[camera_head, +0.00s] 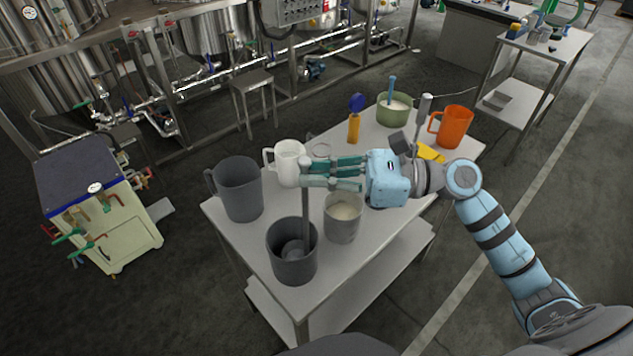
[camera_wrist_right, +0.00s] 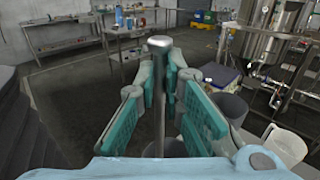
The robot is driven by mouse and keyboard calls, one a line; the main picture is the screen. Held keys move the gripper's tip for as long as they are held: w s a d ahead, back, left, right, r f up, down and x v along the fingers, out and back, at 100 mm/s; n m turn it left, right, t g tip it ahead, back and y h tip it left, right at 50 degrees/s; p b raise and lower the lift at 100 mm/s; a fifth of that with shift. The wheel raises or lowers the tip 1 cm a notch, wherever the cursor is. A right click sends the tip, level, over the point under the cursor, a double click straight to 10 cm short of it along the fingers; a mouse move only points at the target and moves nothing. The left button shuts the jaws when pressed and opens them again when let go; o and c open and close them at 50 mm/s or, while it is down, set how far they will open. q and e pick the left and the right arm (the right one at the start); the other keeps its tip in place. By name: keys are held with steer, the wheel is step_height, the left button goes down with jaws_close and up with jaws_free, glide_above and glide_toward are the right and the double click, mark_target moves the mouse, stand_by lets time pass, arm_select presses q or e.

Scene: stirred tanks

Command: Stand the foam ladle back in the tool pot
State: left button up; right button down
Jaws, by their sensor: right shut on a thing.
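My right gripper (camera_head: 308,173) is shut on the upper handle of the grey foam ladle (camera_head: 305,212). The ladle hangs upright, and its bowl end shows inside the mouth of the dark grey tool pot (camera_head: 290,271) at the table's near left corner. I cannot tell whether the bowl touches the pot's bottom. In the right wrist view the ladle's rounded handle end (camera_wrist_right: 160,45) stands up between the teal fingers (camera_wrist_right: 158,95). My left gripper is not in view.
On the table (camera_head: 272,213), a grey beaker with pale contents (camera_head: 343,228) stands right beside the pot. A dark grey jug (camera_head: 240,190) and a white jug (camera_head: 290,165) stand behind. A green pot (camera_head: 394,117) and an orange jug (camera_head: 454,128) stand at the far end.

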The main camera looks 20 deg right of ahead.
steer(key=shift+s+f, duration=0.2)
steer(key=shift+f, duration=0.9)
steer(key=c, duration=2.2)
jaws_free()
steer(key=shift+f, duration=0.1)
steer(key=o, duration=0.5)
